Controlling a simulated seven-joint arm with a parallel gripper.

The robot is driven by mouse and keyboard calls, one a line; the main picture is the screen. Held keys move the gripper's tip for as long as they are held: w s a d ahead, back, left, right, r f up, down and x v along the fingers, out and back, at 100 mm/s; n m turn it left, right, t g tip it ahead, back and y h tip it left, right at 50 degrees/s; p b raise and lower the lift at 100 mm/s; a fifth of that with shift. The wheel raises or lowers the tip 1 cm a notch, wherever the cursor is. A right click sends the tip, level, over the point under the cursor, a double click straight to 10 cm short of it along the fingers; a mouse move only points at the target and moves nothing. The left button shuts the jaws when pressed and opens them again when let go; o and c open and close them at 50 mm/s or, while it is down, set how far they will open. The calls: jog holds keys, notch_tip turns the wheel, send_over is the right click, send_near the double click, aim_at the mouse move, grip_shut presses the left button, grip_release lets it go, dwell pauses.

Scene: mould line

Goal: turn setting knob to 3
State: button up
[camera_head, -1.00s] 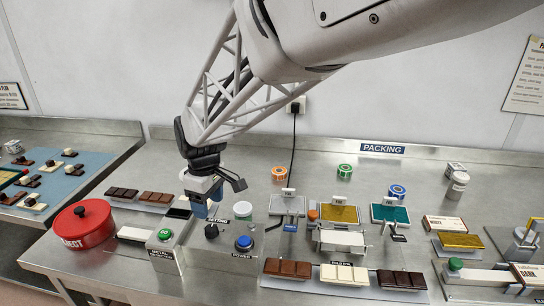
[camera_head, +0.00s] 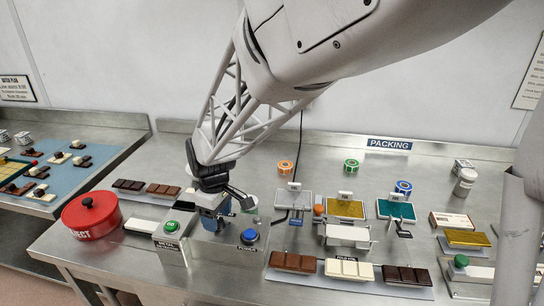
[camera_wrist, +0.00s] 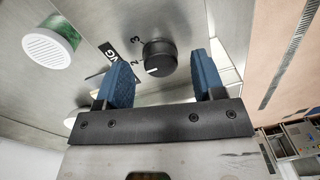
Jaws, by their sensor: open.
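The setting knob (camera_wrist: 160,55) is round and black with a short white mark on its lower-left edge in the wrist view. A printed 2 (camera_wrist: 137,62) is beside the mark, and a printed 3 (camera_wrist: 135,40) is higher up. The partly hidden label (camera_wrist: 107,50) ends in "NG". My gripper (camera_wrist: 165,78) is open, with its blue fingers on either side of the knob in the picture. I cannot tell whether they touch it. In the head view my gripper (camera_head: 221,217) is at the control box and hides the knob.
A green button (camera_head: 172,226) stands left of my gripper and a blue button (camera_head: 249,236) right of it. A green tub with a white top (camera_wrist: 52,42) is close by. A red lidded pot (camera_head: 92,216) stands farther left. Chocolate bars (camera_head: 293,262) lie in front on the right.

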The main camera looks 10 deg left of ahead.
jog(key=shift+f, duration=0.65)
jog(key=c, duration=0.9)
jog(key=shift+c, duration=0.2)
jog(key=shift+m, duration=0.4)
jog(key=m, duration=0.5)
jog(key=shift+s+m, duration=0.1)
jog(key=shift+m, duration=0.3)
jog(key=m, duration=0.5)
jog(key=shift+m, duration=0.3)
